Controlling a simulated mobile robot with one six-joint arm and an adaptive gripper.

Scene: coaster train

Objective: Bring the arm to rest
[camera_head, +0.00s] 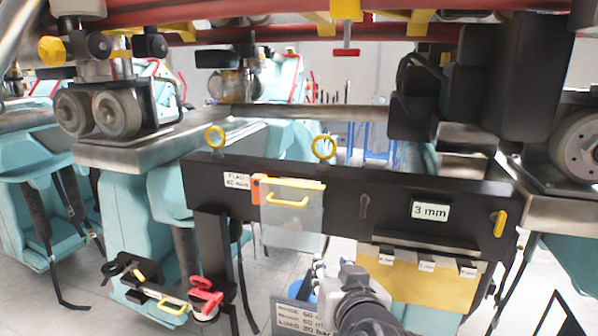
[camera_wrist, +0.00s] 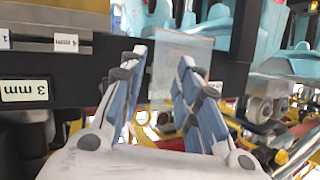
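My arm enters the head view from the bottom. A clear panel with a yellow handle (camera_head: 290,201) hangs on the beam. This panel also shows in the wrist view (camera_wrist: 180,60), behind the fingertips; the distance between them cannot be told.
The beam bears a "3 mm" label (camera_head: 430,211) and yellow rings. A tan panel (camera_head: 420,280) hangs under its right part. Red and yellow tools (camera_head: 205,297) sit at lower left. Teal train seats (camera_head: 40,190) and wheel assemblies (camera_head: 103,112) crowd around. Grey floor (camera_head: 70,310) shows at lower left.

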